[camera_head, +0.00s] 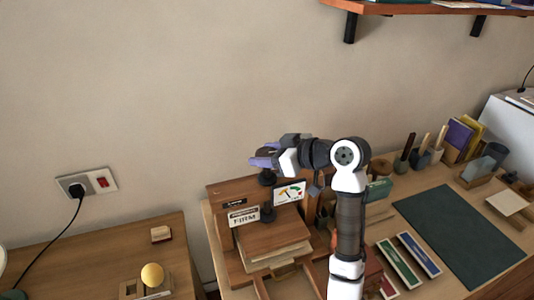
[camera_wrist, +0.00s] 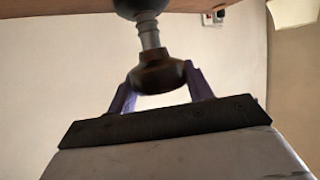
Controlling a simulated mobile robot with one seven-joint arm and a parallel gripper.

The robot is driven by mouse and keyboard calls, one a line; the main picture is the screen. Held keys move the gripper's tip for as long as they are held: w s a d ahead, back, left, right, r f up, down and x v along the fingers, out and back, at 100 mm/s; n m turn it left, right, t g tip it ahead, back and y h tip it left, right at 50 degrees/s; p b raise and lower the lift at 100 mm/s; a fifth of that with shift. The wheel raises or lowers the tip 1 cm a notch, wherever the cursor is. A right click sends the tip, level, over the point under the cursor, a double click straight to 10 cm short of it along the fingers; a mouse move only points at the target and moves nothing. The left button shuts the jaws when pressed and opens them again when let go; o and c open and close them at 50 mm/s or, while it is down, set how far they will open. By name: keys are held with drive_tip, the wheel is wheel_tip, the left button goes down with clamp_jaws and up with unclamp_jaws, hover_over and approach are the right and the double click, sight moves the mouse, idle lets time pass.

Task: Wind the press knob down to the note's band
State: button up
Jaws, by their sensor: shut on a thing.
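The wooden press (camera_head: 218,190) stands on the desk in the head view. Its dark knob (camera_wrist: 160,74) sits on a grey threaded screw (camera_wrist: 148,36) in the wrist view. My gripper (camera_head: 264,158) is above the press top, its purple fingers shut around the knob from both sides. In the head view the gripper partly hides the knob. A note (camera_head: 243,215) on the press front reads "FIRM". A dial (camera_head: 289,192) with coloured bands and a needle stands beside the screw; the needle's exact band is too small to tell. A stack of paper (camera_head: 275,256) lies in the press.
My arm crosses in front of the desk right of the press. Book boxes (camera_head: 400,262), a dark green mat (camera_head: 460,237) and pen cups (camera_head: 420,158) are to the right. A wall shelf (camera_head: 430,8) hangs above. A side table (camera_head: 100,245) with a yellow ball (camera_head: 152,275) is at left.

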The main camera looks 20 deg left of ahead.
drive_tip(key=shift+f+m+t+h+b, duration=0.1)
drive_tip(key=shift+m+t+h+b, duration=0.5)
drive_tip(key=shift+m+t, duration=0.4)
drive_tip(key=shift+m+t+h, duration=0.7)
drive_tip(key=shift+m+t, duration=0.5)
drive_tip(key=shift+t, duration=0.2)
drive_tip(key=shift+r, duration=0.2)
drive_tip(key=o, duration=1)
drive_tip(key=shift+c, duration=0.2)
drive_tip(key=b+v, duration=0.3)
drive_tip(key=v, duration=1)
drive_tip(key=shift+s+d+r, duration=0.15)
drive_tip(key=shift+d+r, duration=0.05)
drive_tip(key=shift+d, duration=0.15)
